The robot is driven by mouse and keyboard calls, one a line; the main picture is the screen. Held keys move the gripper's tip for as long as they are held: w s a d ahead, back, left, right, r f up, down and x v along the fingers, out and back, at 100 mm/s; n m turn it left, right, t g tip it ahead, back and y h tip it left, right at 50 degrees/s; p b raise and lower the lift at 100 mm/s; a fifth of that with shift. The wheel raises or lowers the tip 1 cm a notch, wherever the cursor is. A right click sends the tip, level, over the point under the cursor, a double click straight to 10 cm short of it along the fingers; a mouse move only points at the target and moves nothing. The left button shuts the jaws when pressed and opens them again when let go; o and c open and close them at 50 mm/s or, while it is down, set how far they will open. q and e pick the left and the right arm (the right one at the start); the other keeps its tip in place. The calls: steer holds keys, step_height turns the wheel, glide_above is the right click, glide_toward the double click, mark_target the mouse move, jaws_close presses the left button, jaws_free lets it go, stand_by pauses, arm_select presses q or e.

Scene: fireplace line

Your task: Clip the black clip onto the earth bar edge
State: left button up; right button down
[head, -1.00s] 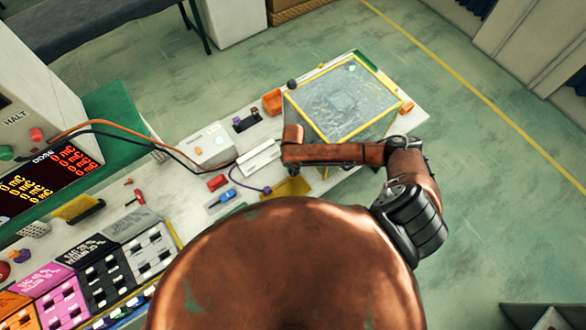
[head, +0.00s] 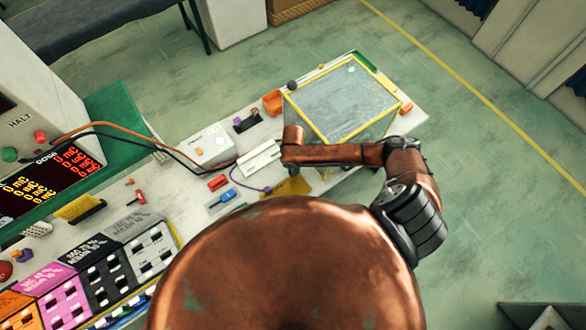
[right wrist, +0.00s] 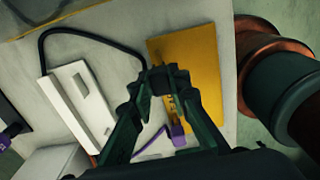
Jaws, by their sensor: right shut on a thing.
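My right gripper (right wrist: 160,82) shows in the right wrist view with its fingers closed together on a small dark piece, the black clip (right wrist: 159,80). A black cable (right wrist: 95,34) runs up to it. Below and behind the fingertips is a yellow plate (right wrist: 192,52) with dark lettering, which also shows in the head view (head: 292,187). I cannot tell whether this plate is the earth bar, or whether the clip touches it. In the head view my forearm hides the right fingertips. My left gripper is not in view.
A purple clip (right wrist: 177,132) on a purple lead is by the plate's lower left edge. A white slotted block (right wrist: 78,105) lies left of the gripper. A yellow-framed glass-topped case (head: 345,100) stands just beyond my forearm. Red (head: 217,183) and blue (head: 227,197) pieces lie nearby.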

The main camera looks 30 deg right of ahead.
steer(key=shift+f+b, duration=0.7)
steer(key=shift+f, duration=0.85)
stand_by(0.4)
steer(key=c, duration=1.7)
jaws_free()
steer(key=shift+c, duration=0.2)
step_height(320, 180, up, 5)
steer(key=p, duration=0.5)
steer(key=shift+r, duration=0.15)
